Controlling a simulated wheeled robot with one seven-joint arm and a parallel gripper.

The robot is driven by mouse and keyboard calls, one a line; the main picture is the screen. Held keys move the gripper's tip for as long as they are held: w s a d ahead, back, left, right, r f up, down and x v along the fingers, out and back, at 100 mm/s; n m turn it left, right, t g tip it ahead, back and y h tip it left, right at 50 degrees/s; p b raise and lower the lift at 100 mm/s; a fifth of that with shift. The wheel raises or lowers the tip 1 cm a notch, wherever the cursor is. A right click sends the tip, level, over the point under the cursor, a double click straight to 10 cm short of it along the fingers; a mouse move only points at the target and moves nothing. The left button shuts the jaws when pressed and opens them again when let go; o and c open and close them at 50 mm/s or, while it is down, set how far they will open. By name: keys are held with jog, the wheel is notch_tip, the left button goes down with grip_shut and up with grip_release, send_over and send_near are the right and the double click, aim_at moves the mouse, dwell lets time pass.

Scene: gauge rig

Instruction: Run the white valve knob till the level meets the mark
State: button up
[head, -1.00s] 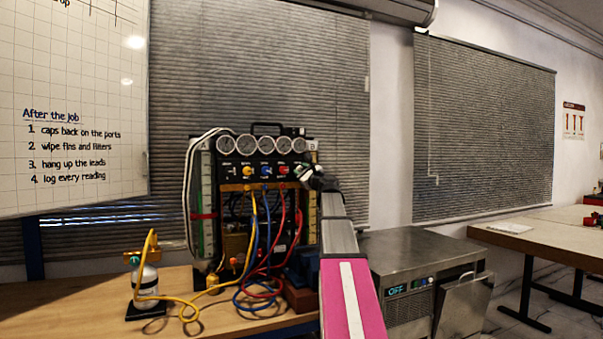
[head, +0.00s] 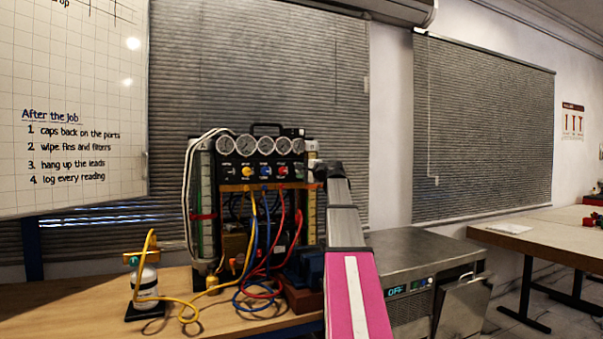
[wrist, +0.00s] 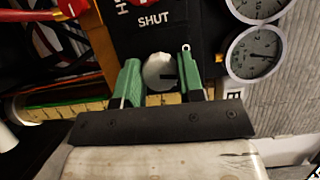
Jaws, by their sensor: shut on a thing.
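The white valve knob (wrist: 159,72) shows in the wrist view, below a red knob and the word SHUT on the black panel. My gripper (wrist: 160,64) has its two green fingers on either side of the white knob and is shut on it. In the head view my arm's end reaches the right side of the gauge rig (head: 238,172) and hides the knob. The tall tube marked A (head: 203,190) stands at the rig's left with a red band around it.
Round gauges (head: 266,146) line the rig's top. Yellow, blue and red hoses (head: 262,285) hang in front and loop on the wooden bench (head: 215,318). A small bottle (head: 146,283) stands at left. A steel box (head: 415,250) stands at right of the rig.

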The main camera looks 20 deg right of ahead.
jog(key=shift+n+g, duration=0.3)
jog(key=shift+n, duration=0.5)
jog(key=o, duration=0.9)
jog(key=v, duration=1)
jog(key=shift+s+r, duration=0.1)
jog(key=shift+s, duration=0.35)
